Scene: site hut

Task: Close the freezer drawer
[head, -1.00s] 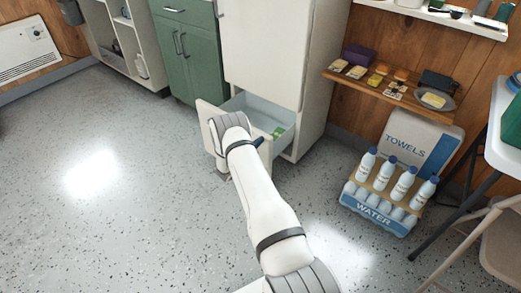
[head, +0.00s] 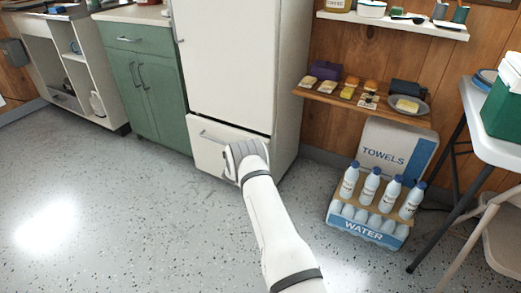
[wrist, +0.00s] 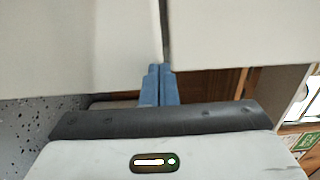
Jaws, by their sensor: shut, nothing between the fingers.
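The white freezer drawer (head: 208,153) is the bottom front of the tall white fridge-freezer (head: 228,65) in the head view. Its front is in line, or nearly so, with the door above, and no drawer interior shows. A dark line runs along its top edge. A bar handle (head: 213,138) is on its front. My arm hides the drawer's right part, and my gripper is hidden behind my wrist there. In the wrist view my gripper (wrist: 158,68) is shut and empty, its blue fingertips at the white panels beside a dark gap. I cannot tell if they touch.
A green cabinet (head: 150,85) stands left of the fridge-freezer. A wooden shelf (head: 330,98) with food, a towels box (head: 392,150) and a water bottle pack (head: 365,226) are to its right. A folding table (head: 487,125) is far right. The floor at left is clear.

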